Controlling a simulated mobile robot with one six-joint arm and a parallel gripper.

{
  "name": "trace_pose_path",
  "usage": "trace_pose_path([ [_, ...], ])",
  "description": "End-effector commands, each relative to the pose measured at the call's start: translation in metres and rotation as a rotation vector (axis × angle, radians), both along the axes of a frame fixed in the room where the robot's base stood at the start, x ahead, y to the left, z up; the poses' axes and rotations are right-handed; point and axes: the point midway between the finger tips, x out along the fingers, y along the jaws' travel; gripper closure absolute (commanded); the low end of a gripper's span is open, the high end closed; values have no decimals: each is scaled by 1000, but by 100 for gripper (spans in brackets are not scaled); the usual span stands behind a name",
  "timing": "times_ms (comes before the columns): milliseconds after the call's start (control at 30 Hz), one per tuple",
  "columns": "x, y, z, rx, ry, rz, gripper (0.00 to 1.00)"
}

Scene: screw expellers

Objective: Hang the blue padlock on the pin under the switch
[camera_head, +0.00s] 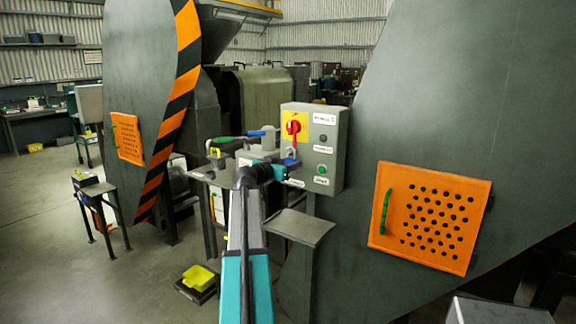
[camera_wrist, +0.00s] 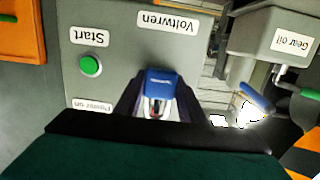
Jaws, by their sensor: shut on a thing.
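The grey switch box (camera_head: 326,150) carries a red rotary switch (camera_head: 293,127) on a yellow plate. My gripper (camera_head: 285,170) is just below that switch, close to the box front. It is shut on the blue padlock (camera_wrist: 161,82), which shows between the two dark fingers in the wrist view; a small blue part of the padlock also shows in the head view (camera_head: 291,163). The wrist view is upside down, and the shackle (camera_wrist: 157,107) points toward its lower edge. The pin is too small or hidden to make out, so I cannot tell whether the shackle touches it.
A green button (camera_wrist: 91,66) is beside the padlock on the box face. A grey gear oil container (camera_wrist: 275,42) stands to one side. An orange perforated door (camera_head: 432,218) with a green handle is at the right. A small grey stand top (camera_head: 298,227) is below the box.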

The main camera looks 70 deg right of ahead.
Motion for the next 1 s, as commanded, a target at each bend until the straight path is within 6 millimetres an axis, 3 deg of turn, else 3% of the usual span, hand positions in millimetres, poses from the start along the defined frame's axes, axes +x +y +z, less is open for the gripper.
trace_pose_path([
  [33,-4,-9,1,-6,2,0,84],
  [733,-4,-11,-9,4,-1,2,84],
  [767,-4,-11,-9,5,-1,2,61],
  [800,-4,-11,-9,5,-1,2,54],
  [867,-4,-11,-10,5,-2,3,44],
  [1000,-5,-11,-11,7,-2,-1,43],
])
